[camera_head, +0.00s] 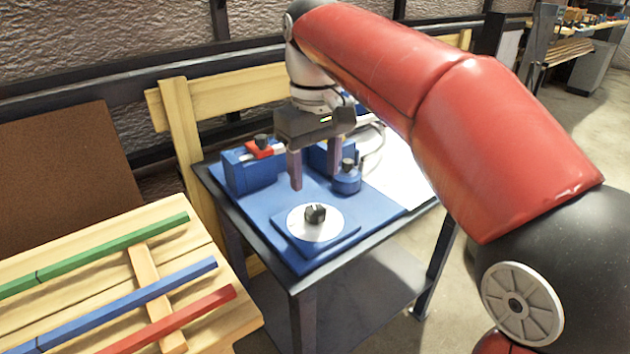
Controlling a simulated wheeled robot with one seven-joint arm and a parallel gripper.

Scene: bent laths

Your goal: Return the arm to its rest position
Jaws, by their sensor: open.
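My gripper (315,168) hangs from my red arm over the blue base plate on the small dark table (262,255). Its two fingers point down and stand apart, with nothing seen between them. They are above and behind a white disc (326,234) with a dark knob (315,214) at its middle. The disc lies on a raised blue square on the blue plate (262,217). My arm reaches in from the right and bends down at the wrist.
A blue block with a red part (259,150) stands left of my gripper, a blue cylinder (347,180) just right. Green (110,250), blue (150,290) and red (190,315) laths lie on a wooden bench at left. A wooden frame (180,125) stands behind. Floor at right is partly clear.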

